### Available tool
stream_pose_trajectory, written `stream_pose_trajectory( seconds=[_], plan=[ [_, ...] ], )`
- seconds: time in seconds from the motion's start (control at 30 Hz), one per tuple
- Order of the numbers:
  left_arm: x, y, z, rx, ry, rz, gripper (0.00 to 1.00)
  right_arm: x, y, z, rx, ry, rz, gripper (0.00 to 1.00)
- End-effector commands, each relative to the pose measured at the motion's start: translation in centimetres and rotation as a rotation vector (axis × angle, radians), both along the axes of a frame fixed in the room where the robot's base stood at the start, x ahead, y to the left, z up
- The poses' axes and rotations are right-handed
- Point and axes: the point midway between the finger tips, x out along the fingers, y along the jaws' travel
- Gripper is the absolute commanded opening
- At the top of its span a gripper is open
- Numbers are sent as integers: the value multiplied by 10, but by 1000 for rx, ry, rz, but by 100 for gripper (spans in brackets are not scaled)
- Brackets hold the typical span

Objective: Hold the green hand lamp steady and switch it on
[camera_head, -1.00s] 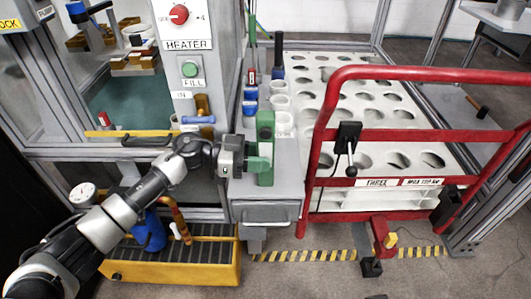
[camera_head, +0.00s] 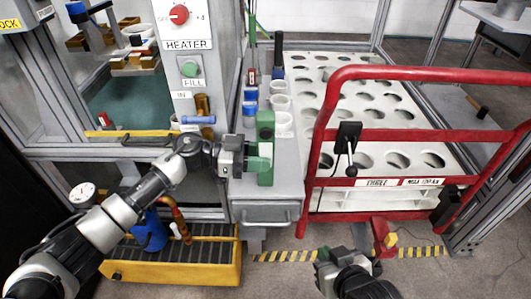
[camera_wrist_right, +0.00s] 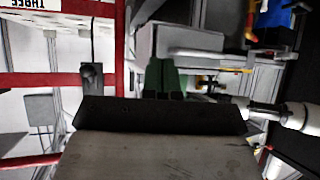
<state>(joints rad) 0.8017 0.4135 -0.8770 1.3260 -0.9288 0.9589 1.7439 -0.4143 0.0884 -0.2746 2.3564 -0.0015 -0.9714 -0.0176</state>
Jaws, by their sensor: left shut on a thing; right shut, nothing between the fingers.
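The green hand lamp (camera_head: 265,124) stands upright over the front part of the grey cabinet top in the head view. My left gripper (camera_head: 258,157) reaches in from the left and is shut on the lamp. My right gripper (camera_head: 323,257) is at the bottom of the head view, below and to the right of the lamp and well apart from it. In the right wrist view, its green fingers (camera_wrist_right: 163,66) are together with nothing between them. I cannot make out the lamp's switch, nor the lamp itself in the wrist view.
A red rail frame (camera_head: 420,135) with a black hanging control (camera_head: 347,140) stands right of the cabinet (camera_head: 265,213). Small blue and white cups (camera_head: 281,103) stand behind the lamp. A yellow-edged crate (camera_head: 180,272) is on the floor at left.

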Motion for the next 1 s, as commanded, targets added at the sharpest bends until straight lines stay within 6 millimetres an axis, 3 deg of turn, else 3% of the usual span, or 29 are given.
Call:
stream_pose_trajectory(
  seconds=[0.1, 0.2, 0.33, 0.5, 0.77, 1.0],
  plan=[
    [0, 0, 0, -1, -1, 0, 19, 31, 33, 37, 89, -247, 49, 0],
    [0, 0, 0, -1, -1, 0, 19, 48, 58, 71, 167, -455, 89, 0],
    [0, 0, 0, 0, -1, 0, 19, 56, 87, 117, 273, -711, 135, 0],
    [0, 0, 0, 0, -1, 0, 19, 52, 110, 162, 388, -968, 179, 0],
    [0, 0, 0, 0, 0, 0, 19, 44, 122, 190, 471, -1134, 203, 0],
    [0, 0, 0, -1, 0, 0, 19, 66, 122, 191, 474, -1142, 204, 0]
  ],
)
